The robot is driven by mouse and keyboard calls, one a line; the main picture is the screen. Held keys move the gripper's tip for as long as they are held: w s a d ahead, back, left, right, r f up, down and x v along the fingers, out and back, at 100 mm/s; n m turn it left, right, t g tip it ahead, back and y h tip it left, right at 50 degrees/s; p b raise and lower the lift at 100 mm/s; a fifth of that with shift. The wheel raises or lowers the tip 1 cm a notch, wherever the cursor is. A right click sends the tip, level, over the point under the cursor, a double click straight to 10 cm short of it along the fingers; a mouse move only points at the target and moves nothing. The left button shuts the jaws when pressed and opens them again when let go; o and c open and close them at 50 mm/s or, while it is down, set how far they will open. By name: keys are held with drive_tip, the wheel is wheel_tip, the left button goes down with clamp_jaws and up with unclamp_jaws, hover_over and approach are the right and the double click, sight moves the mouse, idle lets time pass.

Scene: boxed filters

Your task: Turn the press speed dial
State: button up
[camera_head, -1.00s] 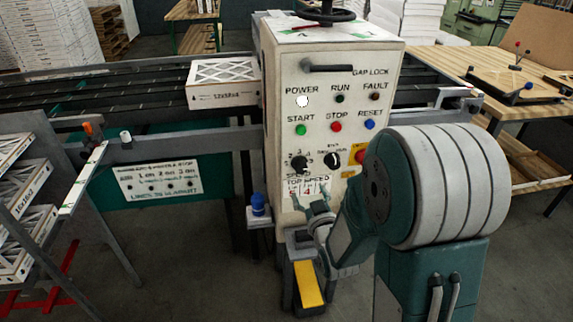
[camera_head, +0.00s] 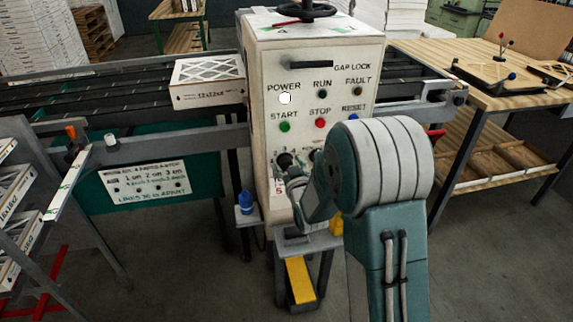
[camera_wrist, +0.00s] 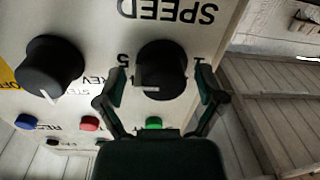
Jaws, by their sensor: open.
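The black speed dial (camera_wrist: 162,70) is on the white press panel, by the upside-down SPEED lettering in the wrist view. A pale pointer mark shows at its lower left there. My gripper (camera_wrist: 160,82) is open, with one finger on each side of the dial. I cannot tell whether either finger touches it. In the head view, the dial (camera_head: 284,160) shows just above my gripper (camera_head: 286,178), which covers part of the panel's lower front. Numbers around the dial are partly hidden.
A second black knob (camera_wrist: 50,68) marked REV sits beside the speed dial. Green (camera_head: 285,127), red (camera_head: 320,123) and blue (camera_head: 355,118) buttons are above the dials in the head view. A boxed filter (camera_head: 208,92) lies on the conveyor left of the press.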

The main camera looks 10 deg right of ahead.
drive_tip(key=shift+d, duration=0.1)
drive_tip(key=c, duration=0.8)
drive_tip(key=shift+a, duration=0.2)
drive_tip(key=c, duration=0.3)
drive_tip(key=shift+a, duration=0.1)
drive_tip(key=shift+c, duration=0.2)
drive_tip(key=shift+r, duration=0.1)
